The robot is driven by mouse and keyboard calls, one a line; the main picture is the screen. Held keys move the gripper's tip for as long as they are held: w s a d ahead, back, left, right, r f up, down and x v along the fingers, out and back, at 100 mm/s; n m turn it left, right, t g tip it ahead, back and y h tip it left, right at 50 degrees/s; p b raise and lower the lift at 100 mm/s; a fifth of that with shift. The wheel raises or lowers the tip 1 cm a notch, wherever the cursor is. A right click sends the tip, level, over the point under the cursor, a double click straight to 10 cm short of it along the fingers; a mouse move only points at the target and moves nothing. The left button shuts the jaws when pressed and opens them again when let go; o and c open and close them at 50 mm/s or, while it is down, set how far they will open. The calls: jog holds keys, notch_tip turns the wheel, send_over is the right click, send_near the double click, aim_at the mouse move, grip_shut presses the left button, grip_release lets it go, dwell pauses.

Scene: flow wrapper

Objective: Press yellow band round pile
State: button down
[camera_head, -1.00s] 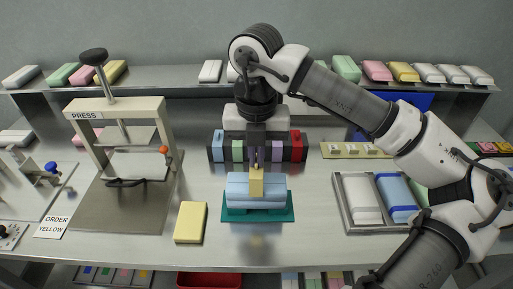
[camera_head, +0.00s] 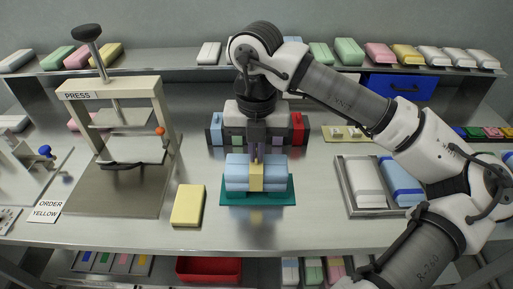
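The pile (camera_head: 237,172) is a stack of light blue packs standing on a teal base (camera_head: 285,192) in the middle of the bench. The back of the band is hidden. My gripper (camera_head: 257,160) points straight down at the top of the pile. Its narrow fingers are close together and appear shut on the top of the band.
A yellow block (camera_head: 188,205) lies left of the base. The press (camera_head: 118,140) stands further left, by an "ORDER YELLOW" card (camera_head: 47,210). Behind the pile is a rack of coloured packs (camera_head: 297,128). A metal tray (camera_head: 366,208) with packs is on the right.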

jog(key=shift+f+b, duration=0.4)
jog(key=shift+b, duration=0.3)
dwell(1.6)
jog(key=c, duration=1.6)
grip_release()
jog(key=shift+r, duration=0.1)
notch_tip(320, 180, up, 14)
jog(key=shift+f, duration=0.15)
